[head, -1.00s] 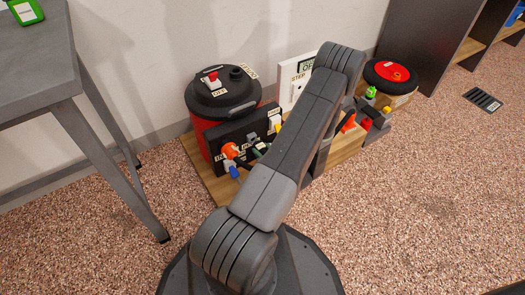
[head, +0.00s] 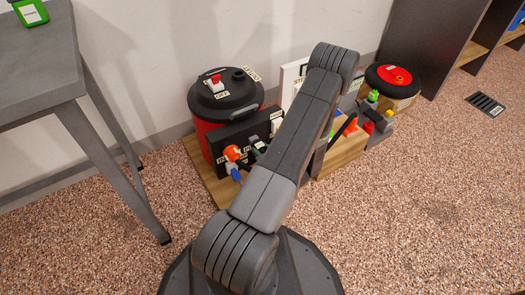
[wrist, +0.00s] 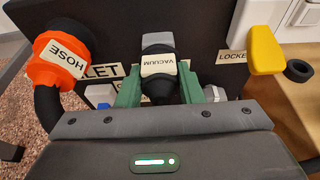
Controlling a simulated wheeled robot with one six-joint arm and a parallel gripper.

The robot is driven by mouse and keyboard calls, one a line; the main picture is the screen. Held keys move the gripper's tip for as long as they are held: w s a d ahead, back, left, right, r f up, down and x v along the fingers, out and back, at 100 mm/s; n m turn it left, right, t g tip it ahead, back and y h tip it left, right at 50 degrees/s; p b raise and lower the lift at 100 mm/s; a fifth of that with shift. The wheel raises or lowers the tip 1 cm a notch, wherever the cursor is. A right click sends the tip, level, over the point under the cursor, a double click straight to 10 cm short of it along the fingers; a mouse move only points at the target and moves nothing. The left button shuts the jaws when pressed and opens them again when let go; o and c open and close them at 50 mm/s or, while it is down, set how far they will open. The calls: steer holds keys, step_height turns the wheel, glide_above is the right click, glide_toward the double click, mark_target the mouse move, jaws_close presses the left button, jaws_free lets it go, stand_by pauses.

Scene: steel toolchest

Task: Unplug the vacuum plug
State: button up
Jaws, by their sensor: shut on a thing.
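The vacuum plug (wrist: 158,66), dark with a white VACUUM label, is in the middle of the wrist view. My gripper (wrist: 160,86) has its green fingers on either side of the plug and is shut on it. A grey block (wrist: 158,40) on the black panel (wrist: 200,30) lies just beyond the plug. I cannot tell whether the plug is seated or apart from it. In the head view my arm hides much of the panel (head: 222,138), and the plug cannot be made out.
An orange HOSE connector (wrist: 62,60) with a black hose is left of my gripper, and a yellow handle (wrist: 264,50) is right. A red and black vacuum canister (head: 226,103) stands behind the panel. A grey table (head: 60,80) is at left. Open floor lies at right.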

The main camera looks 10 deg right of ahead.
steer(key=shift+w+a, duration=0.1)
steer(key=shift+w, duration=0.25)
steer(key=o, duration=1.2)
steer(key=shift+c, duration=0.2)
steer(key=shift+s, duration=0.1)
steer(key=p+v, duration=0.4)
steer(key=v, duration=0.9)
steer(key=shift+s, duration=0.25)
steer(key=shift+r, duration=0.15)
steer(key=b+x, duration=0.4)
steer(key=x, duration=1)
steer(key=shift+s, duration=0.2)
